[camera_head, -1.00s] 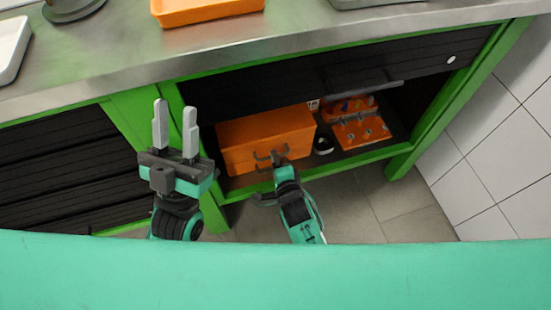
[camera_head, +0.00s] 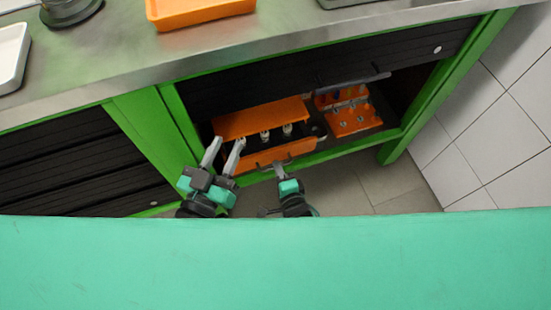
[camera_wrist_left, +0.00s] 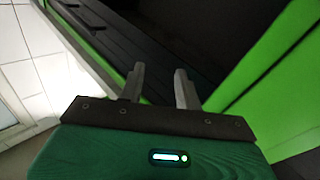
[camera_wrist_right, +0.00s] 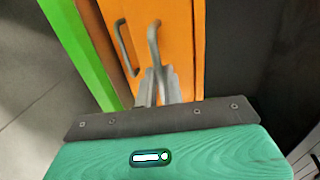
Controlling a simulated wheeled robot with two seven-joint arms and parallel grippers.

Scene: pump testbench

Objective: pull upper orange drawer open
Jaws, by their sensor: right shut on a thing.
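The orange drawer unit (camera_head: 258,117) stands on the lower shelf of the green-framed bench. Its upper drawer (camera_head: 255,157) is pulled out toward me, and a dark interior with a few metal parts (camera_head: 287,129) shows. My right gripper (camera_head: 279,166) is at the drawer front. In the right wrist view its fingers (camera_wrist_right: 158,75) are shut on one grey handle (camera_wrist_right: 153,42), with a second handle (camera_wrist_right: 124,48) beside it on the orange front. My left gripper (camera_head: 228,141) is open and empty, left of the drawer; its parted fingers show in the left wrist view (camera_wrist_left: 160,75).
An orange holder with tools (camera_head: 345,112) stands on the shelf right of the unit. A green post (camera_head: 165,130) is close behind my left gripper. An orange tray (camera_head: 200,10) rests on the worktop.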

